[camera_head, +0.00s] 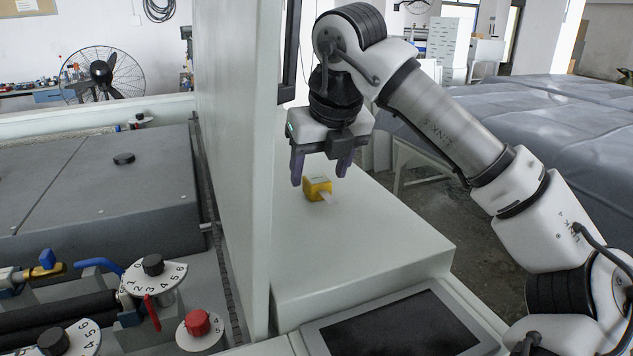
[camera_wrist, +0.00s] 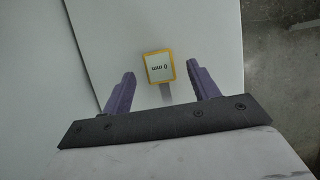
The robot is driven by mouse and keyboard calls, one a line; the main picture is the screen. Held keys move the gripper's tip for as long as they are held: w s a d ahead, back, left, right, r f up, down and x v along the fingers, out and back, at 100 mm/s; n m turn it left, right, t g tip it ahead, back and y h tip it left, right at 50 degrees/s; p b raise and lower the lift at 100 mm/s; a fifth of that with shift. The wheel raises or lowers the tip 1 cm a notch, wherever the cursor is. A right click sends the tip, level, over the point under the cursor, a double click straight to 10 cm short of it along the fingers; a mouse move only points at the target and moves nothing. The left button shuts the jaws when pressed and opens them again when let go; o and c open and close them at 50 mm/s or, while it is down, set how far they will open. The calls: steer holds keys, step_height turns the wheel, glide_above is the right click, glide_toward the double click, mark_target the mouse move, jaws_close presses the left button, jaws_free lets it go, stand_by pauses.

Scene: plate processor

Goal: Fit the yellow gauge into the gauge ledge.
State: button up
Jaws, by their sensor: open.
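The yellow gauge (camera_head: 317,188) rests on the pale flat top of the machine, below my gripper. A small pale tab sticks out from its lower right side. In the wrist view the gauge (camera_wrist: 159,67) shows a white face with dark lettering that reads upside down, and a grey strip runs from it toward my gripper. My gripper (camera_head: 321,175) is open and empty, pointing down above the gauge. In the wrist view its purple fingers (camera_wrist: 162,82) stand apart on either side of the gauge, not touching it. I cannot make out the gauge ledge for certain.
A tall pale panel (camera_head: 237,150) stands left of the gauge. A dark screen (camera_head: 398,328) lies in front. Numbered dials, a red knob (camera_head: 197,322) and hoses fill the lower left. The pale top (camera_head: 365,240) around the gauge is clear.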

steer(key=shift+x, duration=1.15)
steer(key=c, duration=1.2)
steer(key=shift+o, duration=0.2)
steer(key=shift+r, duration=0.1)
